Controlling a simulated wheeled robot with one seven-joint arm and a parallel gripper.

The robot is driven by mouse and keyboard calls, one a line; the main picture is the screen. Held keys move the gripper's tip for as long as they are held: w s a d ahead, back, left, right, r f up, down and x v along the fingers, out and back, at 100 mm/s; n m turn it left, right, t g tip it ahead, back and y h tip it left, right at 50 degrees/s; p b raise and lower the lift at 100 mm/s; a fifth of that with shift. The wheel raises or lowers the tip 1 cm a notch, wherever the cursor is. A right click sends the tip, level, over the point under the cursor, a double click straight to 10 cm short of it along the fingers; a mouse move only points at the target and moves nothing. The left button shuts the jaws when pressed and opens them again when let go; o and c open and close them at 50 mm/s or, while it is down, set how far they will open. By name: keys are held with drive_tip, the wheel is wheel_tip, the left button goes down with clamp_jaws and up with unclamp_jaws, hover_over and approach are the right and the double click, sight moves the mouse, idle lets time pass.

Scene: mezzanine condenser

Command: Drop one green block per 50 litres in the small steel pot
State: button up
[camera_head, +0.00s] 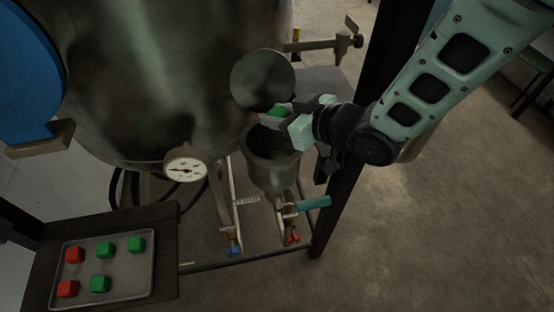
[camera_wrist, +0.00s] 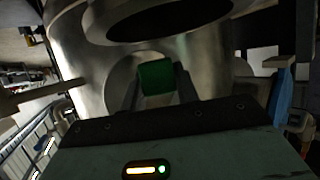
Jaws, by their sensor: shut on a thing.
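My gripper (camera_head: 280,118) is shut on a green block (camera_head: 279,112). It holds the block over the mouth of the small steel pot (camera_head: 272,172), just below a round steel disc that looks like its raised lid (camera_head: 262,78). In the wrist view the green block (camera_wrist: 156,77) sits between the fingers, in front of shiny steel. The inside of the pot is dark and I cannot see what lies in it. A tray (camera_head: 115,244) at the lower left holds 3 green blocks (camera_head: 136,244) and 2 red blocks (camera_head: 74,255).
A large steel vessel (camera_head: 150,80) fills the upper left, with a round dial gauge (camera_head: 185,168) whose reading is too small to tell. Below the pot are a teal-handled valve (camera_head: 314,202) and a small unreadable label (camera_head: 246,201). A dark post (camera_head: 335,215) stands right of the pot.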

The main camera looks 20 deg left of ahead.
drive_tip(key=shift+f+b, duration=0.75)
drive_tip(key=shift+f, duration=1)
drive_tip(key=o, duration=1.1)
drive_tip(key=shift+c, duration=0.2)
drive_tip(key=shift+w+d, duration=0.1)
drive_tip(key=shift+w, duration=0.1)
